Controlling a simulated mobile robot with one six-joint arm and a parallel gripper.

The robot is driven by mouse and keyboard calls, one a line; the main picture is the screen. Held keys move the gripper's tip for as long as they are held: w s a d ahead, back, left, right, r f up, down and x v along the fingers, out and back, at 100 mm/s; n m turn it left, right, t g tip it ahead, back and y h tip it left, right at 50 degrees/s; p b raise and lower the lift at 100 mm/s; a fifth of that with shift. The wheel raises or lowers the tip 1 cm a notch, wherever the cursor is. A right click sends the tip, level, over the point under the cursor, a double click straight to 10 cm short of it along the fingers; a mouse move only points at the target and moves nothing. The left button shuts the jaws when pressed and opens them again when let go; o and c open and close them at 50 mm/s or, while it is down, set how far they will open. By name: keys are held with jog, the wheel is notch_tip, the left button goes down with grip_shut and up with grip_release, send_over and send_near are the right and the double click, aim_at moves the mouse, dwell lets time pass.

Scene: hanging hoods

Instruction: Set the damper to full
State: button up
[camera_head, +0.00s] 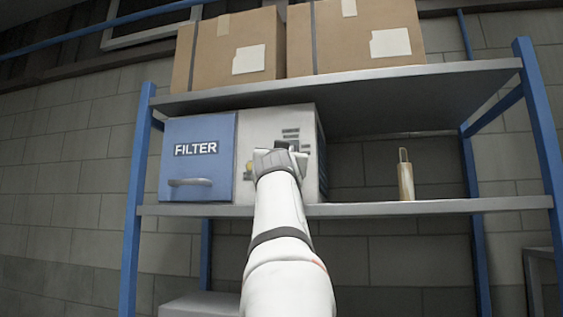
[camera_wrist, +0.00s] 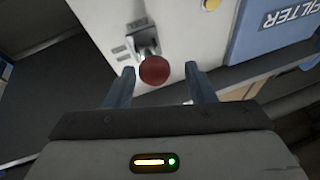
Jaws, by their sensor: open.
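The damper lever shows in the wrist view as a round dark red knob (camera_wrist: 155,70) on a short grey stem. It stands out from the pale front panel (camera_wrist: 185,22) of a filter box. My gripper (camera_wrist: 159,68) is open, with one finger on each side of the knob. A gap shows between the knob and each finger. In the head view my gripper (camera_head: 279,155) is in front of the pale panel (camera_head: 258,128) and hides the knob. Grey graduated bars (camera_head: 292,135) show just above it. The lever's exact setting cannot be told.
The box's blue door (camera_head: 198,150) reads FILTER and has a bar handle (camera_head: 190,182). The box sits on a metal shelf (camera_head: 450,206) between blue posts. A tan upright object (camera_head: 405,178) stands to the right. Cardboard boxes (camera_head: 355,35) fill the shelf above.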

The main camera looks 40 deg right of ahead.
jog(key=shift+b+v, duration=0.9)
jog(key=shift+v, duration=1.75)
